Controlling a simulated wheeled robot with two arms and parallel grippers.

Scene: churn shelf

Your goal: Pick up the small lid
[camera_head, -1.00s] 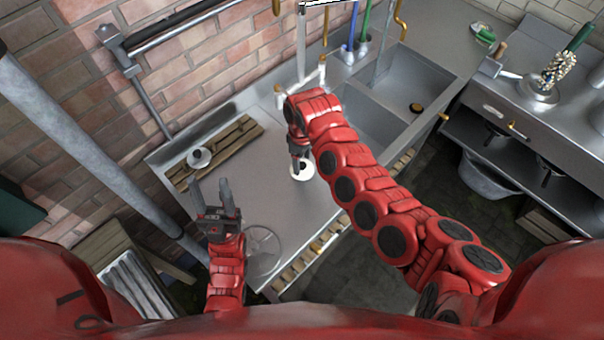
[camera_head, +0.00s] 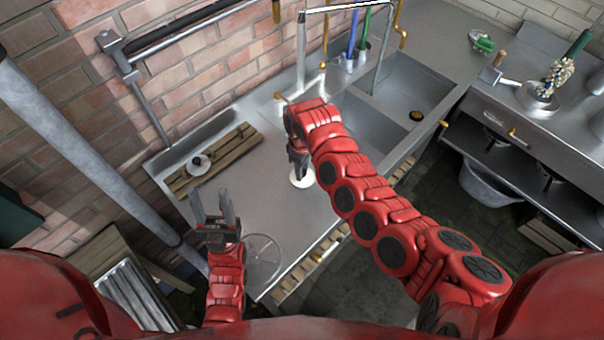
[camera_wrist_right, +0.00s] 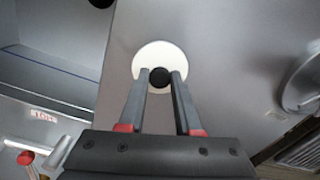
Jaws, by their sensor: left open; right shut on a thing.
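The small lid (camera_wrist_right: 159,54) is a pale round disc with a dark knob (camera_wrist_right: 160,77) at its centre. In the head view the lid (camera_head: 302,180) is on or just above the metal counter; I cannot tell which. My right gripper (camera_head: 300,166) points down over it and is shut on the knob, with a finger on each side in the right wrist view (camera_wrist_right: 160,80). In the head view the fingers partly hide the knob. My left gripper (camera_head: 213,207) is open and empty, pointing up over the front left of the counter.
A slatted wooden rack (camera_head: 214,163) with a small round metal piece (camera_head: 200,165) lies at the counter's back left. A large clear round lid (camera_head: 262,258) lies near the front edge. Sink basins (camera_head: 375,128) are at the right. The middle counter is clear.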

